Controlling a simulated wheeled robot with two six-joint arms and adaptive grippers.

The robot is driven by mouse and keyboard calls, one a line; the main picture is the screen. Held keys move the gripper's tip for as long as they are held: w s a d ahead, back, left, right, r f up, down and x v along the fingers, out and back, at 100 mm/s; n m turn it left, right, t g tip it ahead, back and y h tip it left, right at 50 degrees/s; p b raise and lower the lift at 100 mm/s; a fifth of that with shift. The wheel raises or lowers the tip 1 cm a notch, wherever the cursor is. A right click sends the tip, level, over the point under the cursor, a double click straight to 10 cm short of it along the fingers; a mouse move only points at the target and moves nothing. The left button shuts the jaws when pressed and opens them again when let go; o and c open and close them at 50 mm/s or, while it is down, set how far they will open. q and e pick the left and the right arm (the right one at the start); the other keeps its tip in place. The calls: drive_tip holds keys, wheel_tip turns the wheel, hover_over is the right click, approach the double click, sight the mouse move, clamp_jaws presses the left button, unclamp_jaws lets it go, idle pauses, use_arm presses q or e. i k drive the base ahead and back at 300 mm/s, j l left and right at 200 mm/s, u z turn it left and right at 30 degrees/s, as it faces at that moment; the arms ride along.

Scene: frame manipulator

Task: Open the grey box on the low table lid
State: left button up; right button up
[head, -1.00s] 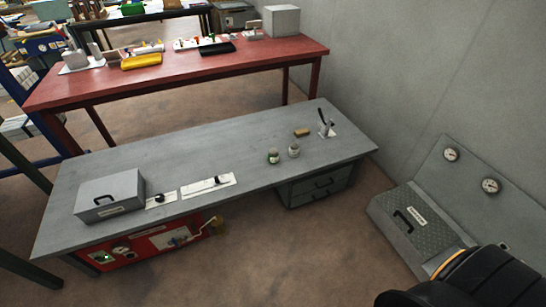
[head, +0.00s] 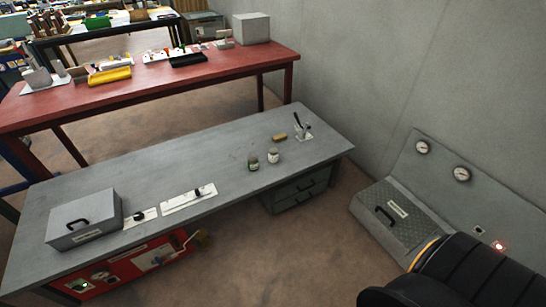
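The grey box (head: 83,218) sits at the left end of the low grey table (head: 215,165) in the head view. Its lid is shut and has a black handle and a white label on the side facing me. A black part of my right arm shows at the bottom right, well apart from the table. Neither gripper can be seen.
A white plate with a black knob (head: 139,216) and a white slider plate (head: 190,200) lie right of the box. A red panel (head: 120,272) is under the table. A grey chest (head: 398,212) stands at the right wall.

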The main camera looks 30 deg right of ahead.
sight(67, 220)
drive_tip(key=i+j+u, duration=0.55)
drive_tip(key=i+u, duration=0.2)
drive_tip(key=i, duration=0.25)
drive_tip(key=i+j+u, duration=0.1)
drive_tip(key=i+u, duration=0.3)
drive_tip(key=i, duration=0.1)
